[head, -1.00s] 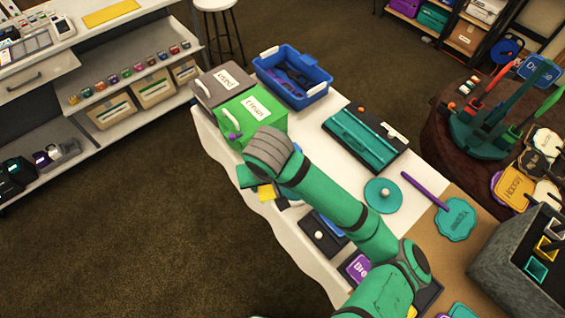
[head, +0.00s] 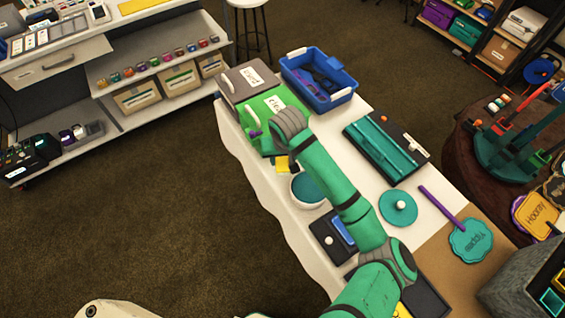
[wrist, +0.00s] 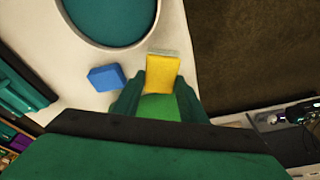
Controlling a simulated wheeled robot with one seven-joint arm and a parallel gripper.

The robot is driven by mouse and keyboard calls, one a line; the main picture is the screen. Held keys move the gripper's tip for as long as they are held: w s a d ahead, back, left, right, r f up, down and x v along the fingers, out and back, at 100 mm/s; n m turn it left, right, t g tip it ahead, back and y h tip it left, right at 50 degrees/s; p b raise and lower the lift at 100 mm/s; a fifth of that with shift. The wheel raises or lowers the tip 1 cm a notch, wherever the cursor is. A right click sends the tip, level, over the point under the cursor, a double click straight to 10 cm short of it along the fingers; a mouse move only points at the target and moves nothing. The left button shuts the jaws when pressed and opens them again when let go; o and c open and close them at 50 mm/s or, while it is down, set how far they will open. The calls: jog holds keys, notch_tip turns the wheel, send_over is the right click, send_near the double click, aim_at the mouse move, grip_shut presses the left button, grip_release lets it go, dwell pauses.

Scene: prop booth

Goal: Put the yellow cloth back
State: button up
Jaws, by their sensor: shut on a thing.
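The yellow cloth (wrist: 162,73) is a small folded rectangle with a paler far edge. My gripper (wrist: 160,98) is shut on it, and the cloth sticks out beyond the fingertips. A bright green patch shows between the fingers; I cannot tell what it is. In the head view the yellow cloth (head: 283,164) shows just below my wrist, close to the front of the green box (head: 268,128). My arm hides most of the fingers there. A round white-rimmed bowl (head: 294,190), teal inside, stands nearby on the table; it also shows in the wrist view (wrist: 70,32).
A grey box (head: 241,91) and a blue bin (head: 340,97) stand behind the green box. A small blue block (wrist: 105,77) lies beside the yellow cloth in the wrist view. A teal tray (head: 385,150) and a round teal lid (head: 396,208) lie to the right. The floor left is clear.

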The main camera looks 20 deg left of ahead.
aim_at(283, 161)
jog(key=shift+w+a+f, duration=0.15)
jog(key=shift+w+f, duration=0.25)
jog(key=shift+f, duration=0.1)
jog(key=shift+s+x, duration=0.15)
jog(key=shift+x, duration=0.6)
jog(key=shift+s+x, duration=0.15)
jog(key=shift+x, duration=0.6)
jog(key=shift+f, duration=0.15)
jog(key=o, duration=1.4)
jog(key=shift+f, duration=0.1)
jog(key=shift+d, duration=0.25)
jog(key=v, duration=1.2)
jog(key=shift+a, duration=0.15)
